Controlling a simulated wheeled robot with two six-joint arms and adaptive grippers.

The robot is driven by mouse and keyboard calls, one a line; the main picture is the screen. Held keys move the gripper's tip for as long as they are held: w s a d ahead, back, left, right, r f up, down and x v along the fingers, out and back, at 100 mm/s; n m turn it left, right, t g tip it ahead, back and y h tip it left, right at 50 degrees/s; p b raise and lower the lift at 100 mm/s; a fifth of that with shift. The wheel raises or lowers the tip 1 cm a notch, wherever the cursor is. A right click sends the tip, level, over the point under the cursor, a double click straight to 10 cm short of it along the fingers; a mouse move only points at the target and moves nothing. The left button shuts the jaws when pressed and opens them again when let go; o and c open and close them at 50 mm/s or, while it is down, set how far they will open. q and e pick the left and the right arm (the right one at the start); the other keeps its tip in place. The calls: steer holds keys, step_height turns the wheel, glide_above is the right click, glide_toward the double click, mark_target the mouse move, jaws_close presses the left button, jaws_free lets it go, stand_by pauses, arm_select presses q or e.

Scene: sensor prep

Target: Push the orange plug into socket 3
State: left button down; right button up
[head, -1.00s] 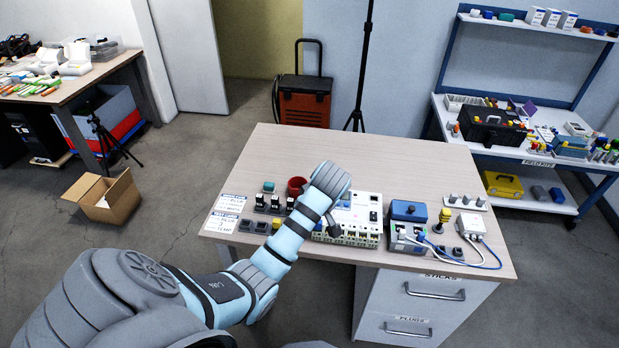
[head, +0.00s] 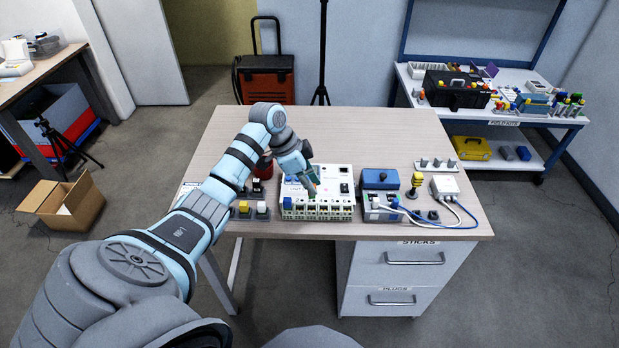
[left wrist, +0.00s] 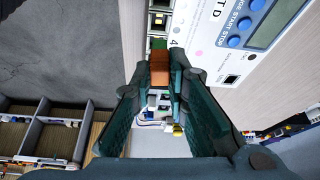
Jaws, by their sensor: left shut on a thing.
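The orange plug (left wrist: 160,70) is between the teal fingertips of my left gripper (left wrist: 161,82) in the left wrist view. The gripper is shut on it. In the head view my left gripper (head: 311,190) is over the front part of the white socket unit (head: 345,208), which has a row of sockets along its front edge. The plug is not clear there. In the left wrist view the unit's face (left wrist: 205,45) shows a printed 4 close to the plug, with a socket above it. Socket 3 cannot be told apart. The plug's front end is hidden. My right gripper is not in view.
A blue-topped box (head: 381,178) with cables stands right of the unit, beside a yellow-topped post (head: 417,180) and a white box (head: 445,186). Small coloured blocks (head: 262,208) stand left of the unit. The back of the table (head: 370,127) is clear.

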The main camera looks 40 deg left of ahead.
arm_select(q)
steer(key=shift+w+r+m, duration=0.1)
steer(key=shift+r+m, duration=0.15)
steer(key=shift+m, duration=0.55)
steer(key=shift+s+f+b, duration=0.2)
steer(key=shift+f+b, duration=0.45)
steer(key=shift+b, duration=0.3)
step_height(320, 180, down, 2)
steer(key=b, duration=0.3)
steer(key=shift+w+f, duration=0.1)
steer(key=shift+f, duration=0.1)
steer(key=shift+r, duration=0.2)
steer(key=shift+p, duration=0.35)
steer(key=shift+f, duration=0.2)
steer(key=shift+f+p, duration=0.35)
